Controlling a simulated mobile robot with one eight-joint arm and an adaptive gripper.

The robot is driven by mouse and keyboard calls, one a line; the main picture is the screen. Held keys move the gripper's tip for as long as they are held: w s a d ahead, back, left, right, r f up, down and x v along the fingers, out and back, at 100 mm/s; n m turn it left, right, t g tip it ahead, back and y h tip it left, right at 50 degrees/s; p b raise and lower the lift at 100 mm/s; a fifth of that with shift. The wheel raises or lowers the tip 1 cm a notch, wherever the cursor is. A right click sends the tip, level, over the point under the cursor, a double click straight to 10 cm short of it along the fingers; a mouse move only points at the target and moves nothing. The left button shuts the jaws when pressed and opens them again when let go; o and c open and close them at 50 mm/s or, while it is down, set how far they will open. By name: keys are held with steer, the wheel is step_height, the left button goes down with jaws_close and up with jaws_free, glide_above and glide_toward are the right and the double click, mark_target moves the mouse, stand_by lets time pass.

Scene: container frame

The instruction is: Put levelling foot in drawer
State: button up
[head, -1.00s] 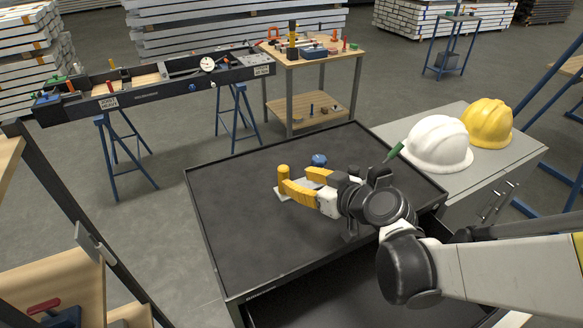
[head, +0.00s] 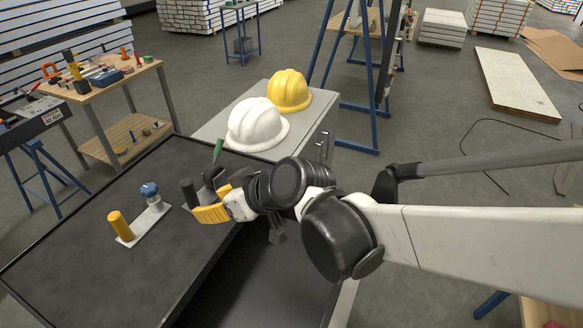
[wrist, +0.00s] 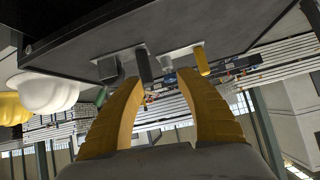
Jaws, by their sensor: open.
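My gripper (head: 208,203) hangs near the front edge of the dark cabinet top (head: 80,230). Its yellow fingers are apart with nothing between them in the wrist view (wrist: 159,82). I cannot tell for certain which part is the levelling foot. A pale plate (head: 138,224) carries a yellow cylinder (head: 119,225) and a blue-topped round part (head: 150,190). A dark cylinder (head: 188,193) stands beside my fingers on another plate, partly hidden by them. The wrist view shows a dark block (wrist: 108,68) near this cylinder. The drawer (head: 270,280) is open below my arm, its inside dark and partly hidden.
A white helmet (head: 256,125) and a yellow helmet (head: 289,90) rest on a grey cabinet (head: 215,122) behind. A green-handled item (head: 217,152) stands beyond my gripper. A workbench with tools (head: 110,75) is at the back left. The left of the cabinet top is clear.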

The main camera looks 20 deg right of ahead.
steer(key=s+d+m+h, duration=0.2)
steer(key=d, duration=0.4)
steer(key=s+d+m+h, duration=0.2)
steer(key=s+d, duration=0.1)
steer(key=d, duration=0.4)
steer(key=shift+d+r+m, duration=0.15)
steer(key=shift+d+m, duration=0.1)
steer(key=shift+m, duration=0.05)
steer(key=shift+o, duration=1.1)
steer(key=s+d+m+h, duration=0.3)
steer(key=s+d, duration=0.2)
steer(key=d, duration=0.4)
steer(key=shift+s+d+m+h, duration=0.15)
steer(key=shift+s+m+h, duration=0.15)
steer(key=shift+h, duration=0.1)
steer(key=shift+w, duration=0.1)
